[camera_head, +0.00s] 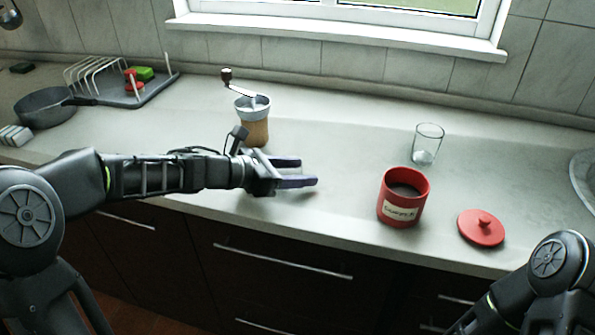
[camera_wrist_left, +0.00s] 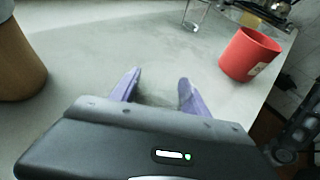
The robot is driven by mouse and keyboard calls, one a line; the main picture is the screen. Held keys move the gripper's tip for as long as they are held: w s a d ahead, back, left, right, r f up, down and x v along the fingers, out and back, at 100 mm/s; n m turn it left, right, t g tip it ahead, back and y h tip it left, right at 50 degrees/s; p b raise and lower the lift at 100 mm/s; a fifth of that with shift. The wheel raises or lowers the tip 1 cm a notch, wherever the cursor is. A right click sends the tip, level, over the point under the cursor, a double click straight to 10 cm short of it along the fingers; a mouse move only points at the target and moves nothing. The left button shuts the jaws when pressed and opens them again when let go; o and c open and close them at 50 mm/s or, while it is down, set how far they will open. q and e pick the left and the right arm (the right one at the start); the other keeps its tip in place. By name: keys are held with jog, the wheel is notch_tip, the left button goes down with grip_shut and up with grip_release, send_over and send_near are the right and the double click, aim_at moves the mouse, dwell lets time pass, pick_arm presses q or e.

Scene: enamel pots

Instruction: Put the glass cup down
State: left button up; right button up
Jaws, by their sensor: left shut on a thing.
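The clear glass cup (camera_head: 427,146) stands upright on the counter, behind the red canister. Part of it shows at the top of the left wrist view (camera_wrist_left: 195,14). My left gripper (camera_head: 300,172) is over the counter, well to the left of the cup. Its two purple fingers are parallel and apart, and the left wrist view (camera_wrist_left: 158,90) shows only grey counter between them. I see nothing held there. My right gripper is out of view; only part of my right arm shows at the lower right.
The red canister (camera_head: 403,197) stands open, with its red lid (camera_head: 481,227) to its right. A coffee grinder (camera_head: 254,130) stands just behind my left gripper. A dish rack (camera_head: 140,92) and dark pan (camera_head: 45,107) are at the back left. The counter between gripper and canister is clear.

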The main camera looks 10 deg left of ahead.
pick_arm(q)
jog(key=shift+f, duration=0.2)
jog(key=o, duration=1.5)
jog(key=shift+r, duration=0.15)
jog(key=shift+r+p, duration=0.2)
jog(key=shift+p, duration=0.1)
jog(key=v, duration=1.2)
jog(key=shift+f, duration=0.1)
